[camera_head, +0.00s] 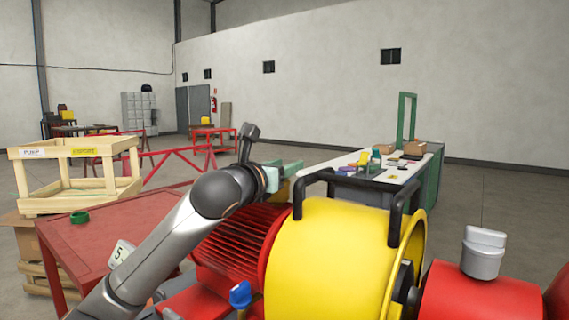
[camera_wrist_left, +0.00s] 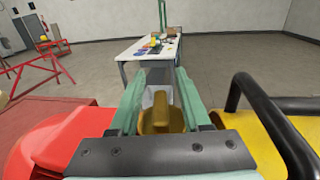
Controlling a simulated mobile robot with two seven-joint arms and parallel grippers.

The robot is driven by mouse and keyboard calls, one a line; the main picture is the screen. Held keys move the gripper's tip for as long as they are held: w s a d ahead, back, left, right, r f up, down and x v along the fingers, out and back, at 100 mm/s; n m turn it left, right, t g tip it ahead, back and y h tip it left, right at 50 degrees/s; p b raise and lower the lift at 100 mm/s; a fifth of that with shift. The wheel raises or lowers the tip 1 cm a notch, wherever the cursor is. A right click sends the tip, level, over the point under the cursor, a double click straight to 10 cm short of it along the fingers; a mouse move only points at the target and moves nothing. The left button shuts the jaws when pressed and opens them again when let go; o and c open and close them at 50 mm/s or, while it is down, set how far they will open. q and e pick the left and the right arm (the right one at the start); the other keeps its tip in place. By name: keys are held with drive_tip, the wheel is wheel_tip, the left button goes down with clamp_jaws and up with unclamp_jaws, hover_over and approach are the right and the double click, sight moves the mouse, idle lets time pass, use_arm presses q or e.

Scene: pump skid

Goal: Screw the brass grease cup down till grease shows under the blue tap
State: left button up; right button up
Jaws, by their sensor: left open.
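My left gripper (camera_head: 272,176) reaches over the red ribbed motor beside the yellow housing. Its teal fingers are open. In the left wrist view the brass grease cup (camera_wrist_left: 161,117) stands between the two fingers (camera_wrist_left: 158,88), its upright wing facing me. A gap shows beside the wing, and the lower cup is hidden by the gripper's dark plate. In the head view only a little brass (camera_head: 284,190) shows beneath the fingers. The blue tap (camera_head: 240,294) is low in front of the yellow housing, and I cannot make out grease under it. My right gripper is not in view.
The yellow housing (camera_head: 328,255) with black handle bars (camera_head: 396,212) stands close right of the gripper. A grey cap (camera_head: 483,252) sits on the red body at right. A red table (camera_head: 110,228) and a wooden crate (camera_head: 75,150) stand left. A white-topped bench (camera_head: 375,172) stands behind.

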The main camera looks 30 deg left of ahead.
use_arm(q)
drive_tip(key=shift+c, duration=0.2)
clamp_jaws()
idle(0.5)
